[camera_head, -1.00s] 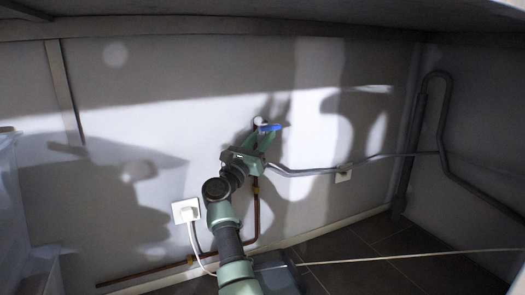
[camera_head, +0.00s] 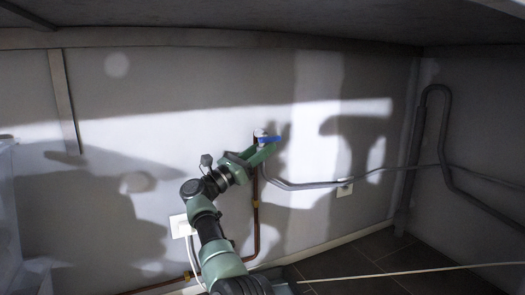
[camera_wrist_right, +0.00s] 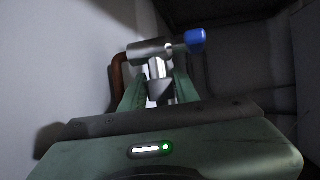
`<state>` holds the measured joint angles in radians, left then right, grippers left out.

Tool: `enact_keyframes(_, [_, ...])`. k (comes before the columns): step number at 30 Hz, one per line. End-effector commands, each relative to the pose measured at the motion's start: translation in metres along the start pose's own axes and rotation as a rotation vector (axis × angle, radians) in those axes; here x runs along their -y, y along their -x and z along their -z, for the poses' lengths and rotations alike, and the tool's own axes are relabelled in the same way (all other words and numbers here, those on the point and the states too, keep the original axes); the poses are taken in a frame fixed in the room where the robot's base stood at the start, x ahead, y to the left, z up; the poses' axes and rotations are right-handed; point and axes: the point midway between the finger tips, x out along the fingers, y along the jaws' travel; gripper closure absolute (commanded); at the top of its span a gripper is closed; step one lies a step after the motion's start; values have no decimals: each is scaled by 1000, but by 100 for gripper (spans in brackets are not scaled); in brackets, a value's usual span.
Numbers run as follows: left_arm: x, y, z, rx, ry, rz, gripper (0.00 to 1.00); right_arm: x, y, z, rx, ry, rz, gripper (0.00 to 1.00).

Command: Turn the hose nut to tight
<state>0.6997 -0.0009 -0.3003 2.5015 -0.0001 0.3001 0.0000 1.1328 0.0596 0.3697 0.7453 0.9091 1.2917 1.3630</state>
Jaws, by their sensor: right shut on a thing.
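The tap has a blue handle (camera_head: 269,140) in the head view, on the wall. In the wrist view the tap's grey metal body (camera_wrist_right: 147,53) and its blue handle (camera_wrist_right: 196,38) lie just beyond my fingers. The hose nut (camera_wrist_right: 160,89) shows as a dark grey piece below the tap body, between the fingers. My right gripper (camera_wrist_right: 160,84) is shut on it. In the head view the right gripper (camera_head: 262,155) reaches up to the tap from the lower left and hides the nut. My left gripper is in neither view.
A grey hose (camera_head: 300,186) runs right from below the tap along the wall. A copper pipe (camera_head: 256,215) drops down the wall under it. A white socket (camera_head: 180,226) with a plug and cable is beside my right arm. A counter underside (camera_head: 270,18) hangs above.

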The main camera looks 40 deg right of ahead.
Motion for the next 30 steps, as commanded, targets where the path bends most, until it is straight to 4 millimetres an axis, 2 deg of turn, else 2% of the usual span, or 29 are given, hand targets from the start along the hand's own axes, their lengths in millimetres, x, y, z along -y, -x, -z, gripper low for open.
enact_keyframes(7, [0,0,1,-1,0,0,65,1,0,1,-2,1,3,100])
enact_keyframes(8, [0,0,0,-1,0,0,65,1,0,1,-2,1,3,67])
enact_keyframes(10, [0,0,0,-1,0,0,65,1,0,1,-2,1,2,48])
enact_keyframes(21, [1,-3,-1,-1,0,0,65,0,4,0,-2,1,-1,48])
enact_keyframes(26, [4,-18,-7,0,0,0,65,-1,24,-4,-3,2,-4,48])
enact_keyframes(30, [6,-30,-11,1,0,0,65,0,49,-3,-1,3,-3,48])
